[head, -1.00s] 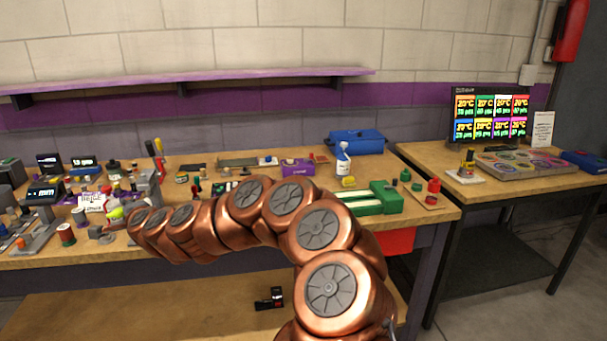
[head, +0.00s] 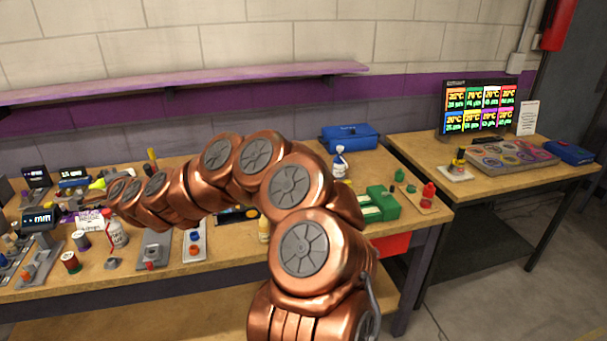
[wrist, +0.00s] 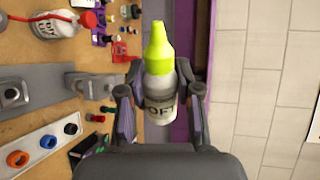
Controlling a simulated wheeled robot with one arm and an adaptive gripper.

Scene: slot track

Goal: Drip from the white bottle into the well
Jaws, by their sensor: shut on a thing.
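My gripper (wrist: 160,88) is shut on a white bottle (wrist: 160,104) with a yellow-green pointed nozzle. Its label is partly covered by the fingers. The bottle is held clear of the bench, nozzle pointing to the top of the wrist view. In the head view the yellow-green nozzle (head: 97,184) shows beyond the end of my arm, tilted; the gripper is mostly hidden there. A grey fixture with a round hole (wrist: 12,95) lies left in the wrist view; I cannot tell whether it is the well.
A white bottle with a red cap (head: 116,236) stands on the bench. A white strip with blue and orange rings (head: 195,243) and a grey plate (head: 154,246) lie to its right. Thread spools and small devices crowd the bench's left end. A purple shelf (head: 220,78) runs along the wall.

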